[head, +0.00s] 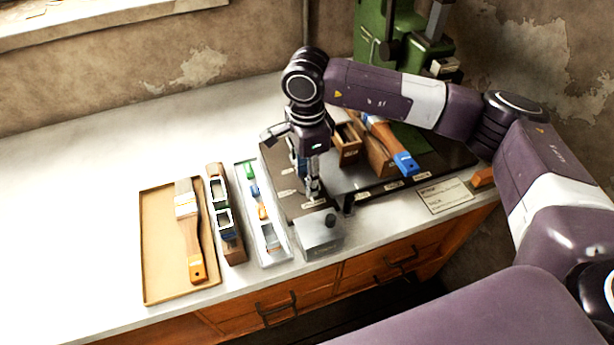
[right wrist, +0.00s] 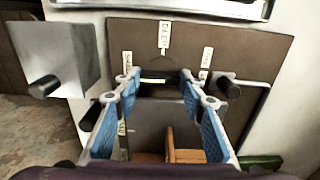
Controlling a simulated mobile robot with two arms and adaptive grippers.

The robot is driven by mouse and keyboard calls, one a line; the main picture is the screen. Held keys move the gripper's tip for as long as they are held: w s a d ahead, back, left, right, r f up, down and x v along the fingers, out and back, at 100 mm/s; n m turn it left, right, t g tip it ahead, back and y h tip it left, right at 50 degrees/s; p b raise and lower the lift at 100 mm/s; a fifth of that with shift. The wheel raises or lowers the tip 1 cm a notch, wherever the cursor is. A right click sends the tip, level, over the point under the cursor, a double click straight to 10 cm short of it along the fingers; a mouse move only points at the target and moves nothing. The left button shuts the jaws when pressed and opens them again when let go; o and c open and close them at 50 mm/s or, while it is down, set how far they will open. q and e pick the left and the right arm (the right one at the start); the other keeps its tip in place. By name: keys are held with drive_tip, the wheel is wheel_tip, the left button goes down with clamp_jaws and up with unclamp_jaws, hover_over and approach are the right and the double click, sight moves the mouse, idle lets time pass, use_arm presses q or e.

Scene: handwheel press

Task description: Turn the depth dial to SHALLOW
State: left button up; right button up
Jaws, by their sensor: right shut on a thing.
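My right gripper (head: 313,192) points straight down over the dark panel (head: 282,182) near the front of the bench. In the right wrist view, the blue-padded fingers of my right gripper (right wrist: 160,82) stand on either side of a dark, low piece, which I take to be the depth dial (right wrist: 154,79). Its outline is mostly hidden between the fingertips. Small white labels sit around it: one above (right wrist: 164,38), one at the left (right wrist: 127,62) and one at the right (right wrist: 207,60). Their words are too small to read surely. My left gripper is not in view.
A grey box (head: 318,240) with a black knob stands right in front of the panel. Trays with brushes (head: 188,230) and small parts lie to the left. A blue-tipped brush (head: 405,162) and a green press (head: 372,28) are behind at the right. The bench's far left is clear.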

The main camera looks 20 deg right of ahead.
drive_tip(key=o, duration=1.2)
drive_tip(key=shift+c, duration=0.2)
wheel_tip(320, 180, up, 12)
